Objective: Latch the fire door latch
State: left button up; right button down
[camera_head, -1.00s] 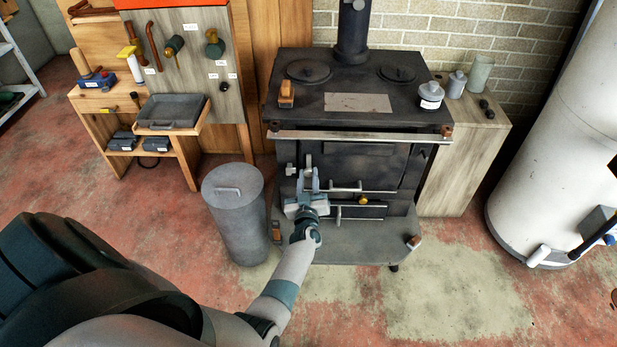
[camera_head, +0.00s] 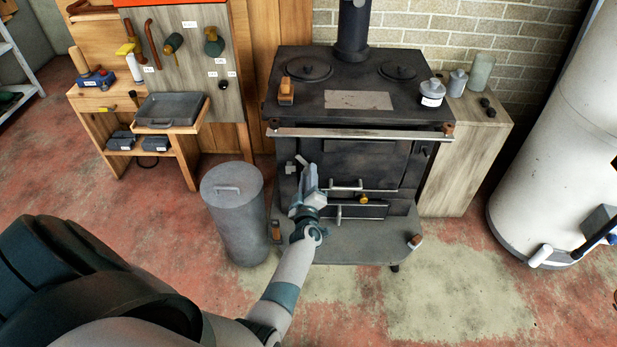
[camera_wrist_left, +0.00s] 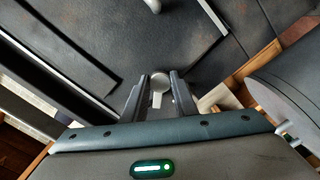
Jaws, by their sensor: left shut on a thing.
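The fire door (camera_head: 365,167) is the dark panel on the front of the black stove and looks closed. Its grey latch handle (camera_head: 301,160) is at the door's left side and leans to the upper left. My left gripper (camera_head: 309,177) is at the latch, tilted, and partly covers it. In the left wrist view the round-ended latch lever (camera_wrist_left: 159,82) sits between the two fingers of my left gripper (camera_wrist_left: 159,97), which are shut on it. How far the latch engages its catch cannot be told. My right gripper is not in view.
A grey lidded bin (camera_head: 233,220) stands close left of the stove and my forearm. A long rail (camera_head: 360,134) runs across the stove front above the door. A lower door handle (camera_head: 355,204) sticks out below. Open floor lies in front.

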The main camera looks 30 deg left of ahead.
pick_arm(q)
jog(key=shift+n+b, duration=1.7)
jog(key=shift+n, duration=3.6)
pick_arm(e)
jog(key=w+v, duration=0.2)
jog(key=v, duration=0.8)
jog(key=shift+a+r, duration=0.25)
pick_arm(q)
jog(key=o, duration=0.8)
jog(key=shift+c, duration=0.2)
jog(key=shift+d, duration=0.1)
